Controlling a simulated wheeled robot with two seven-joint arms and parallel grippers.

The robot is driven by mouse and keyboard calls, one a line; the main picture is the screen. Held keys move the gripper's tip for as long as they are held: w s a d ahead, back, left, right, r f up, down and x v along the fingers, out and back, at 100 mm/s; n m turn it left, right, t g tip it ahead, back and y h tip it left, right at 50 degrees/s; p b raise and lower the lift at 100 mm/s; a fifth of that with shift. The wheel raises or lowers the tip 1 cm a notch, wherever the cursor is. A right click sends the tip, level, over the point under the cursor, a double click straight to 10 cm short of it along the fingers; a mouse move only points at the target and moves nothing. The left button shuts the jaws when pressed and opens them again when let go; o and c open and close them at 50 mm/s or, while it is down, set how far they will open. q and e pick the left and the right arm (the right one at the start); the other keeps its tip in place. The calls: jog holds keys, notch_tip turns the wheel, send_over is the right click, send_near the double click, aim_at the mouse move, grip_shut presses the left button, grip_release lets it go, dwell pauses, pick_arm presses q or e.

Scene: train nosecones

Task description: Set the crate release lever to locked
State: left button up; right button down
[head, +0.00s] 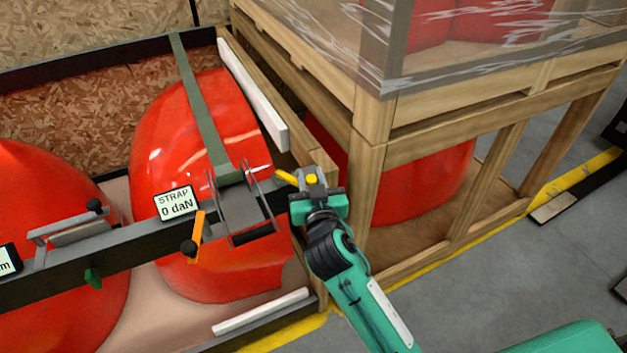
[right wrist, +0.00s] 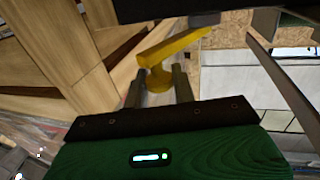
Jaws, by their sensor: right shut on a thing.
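A yellow lever (head: 286,177) sticks out to the left near the crate's wooden corner post in the head view. My right gripper (head: 309,180) is at this lever. In the right wrist view, the lever (right wrist: 178,48) has a long flat arm and a rounded hub. The two grey fingers of my right gripper (right wrist: 158,82) stand on either side of the hub, shut on it. The lever's mount is mostly hidden by the gripper and a dark bar. My left gripper is not in view.
A dark beam (head: 135,245) crosses the crate front, with a metal strap bracket (head: 243,208), an orange handle (head: 197,238) and a "STRAP 0 daN" display (head: 177,204). Red nosecones (head: 205,150) lie behind. A wrapped wooden crate (head: 369,165) stands close on the right.

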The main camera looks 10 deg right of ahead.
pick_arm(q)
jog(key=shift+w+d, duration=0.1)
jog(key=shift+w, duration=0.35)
pick_arm(e)
jog(key=shift+s+a+r+h, duration=0.1)
jog(key=shift+a+h, duration=0.05)
jog(key=shift+h, duration=0.15)
jog(key=c, duration=1.2)
grip_release()
jog(key=shift+o, duration=0.2)
jog(key=shift+s, duration=0.3)
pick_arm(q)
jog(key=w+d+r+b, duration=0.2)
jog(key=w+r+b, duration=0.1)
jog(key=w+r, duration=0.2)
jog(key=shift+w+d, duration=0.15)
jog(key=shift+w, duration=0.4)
pick_arm(e)
jog(key=s+a, duration=0.1)
jog(key=s, duration=1.2)
